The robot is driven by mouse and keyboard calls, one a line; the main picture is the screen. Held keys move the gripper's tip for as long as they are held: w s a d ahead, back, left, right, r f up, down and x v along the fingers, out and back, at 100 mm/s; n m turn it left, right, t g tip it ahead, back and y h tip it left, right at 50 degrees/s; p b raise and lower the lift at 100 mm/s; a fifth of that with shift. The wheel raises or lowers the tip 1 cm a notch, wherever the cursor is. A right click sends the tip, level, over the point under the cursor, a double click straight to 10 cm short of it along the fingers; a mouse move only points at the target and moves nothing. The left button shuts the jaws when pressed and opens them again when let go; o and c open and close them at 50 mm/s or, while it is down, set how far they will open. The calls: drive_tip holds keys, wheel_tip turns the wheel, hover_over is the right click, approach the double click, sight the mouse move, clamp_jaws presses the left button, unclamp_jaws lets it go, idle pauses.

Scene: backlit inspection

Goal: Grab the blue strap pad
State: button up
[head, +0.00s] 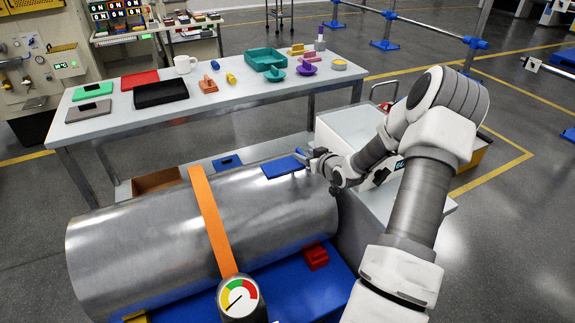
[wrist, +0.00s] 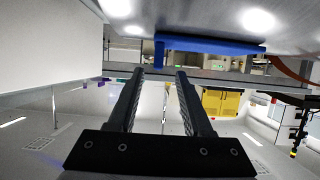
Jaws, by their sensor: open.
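The blue strap pad (head: 283,167) lies on the upper right side of the large metal cylinder (head: 130,245). In the wrist view the pad (wrist: 215,45) spans the top, with a short blue lip (wrist: 159,56) at its left end. My gripper (head: 304,160) is at the pad's right edge in the head view. In the wrist view my gripper (wrist: 160,73) has its two fingers apart, with nothing seen between them. The lip lines up with the gap, just beyond the fingertips. I cannot tell whether the fingers touch the pad.
An orange strap (head: 211,222) wraps the cylinder, with a gauge (head: 238,297) at its lower end. A red block (head: 316,257) sits on the blue base (head: 310,290) beside the cylinder. Behind stands a grey table (head: 112,112) with trays, a mug and small parts. A white box (head: 345,130) is close behind my gripper.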

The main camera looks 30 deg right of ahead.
sight(301, 152)
drive_tip(key=shift+b+x, duration=0.4)
drive_tip(key=shift+x, duration=1.95)
drive_tip(key=shift+d, duration=0.15)
clamp_jaws()
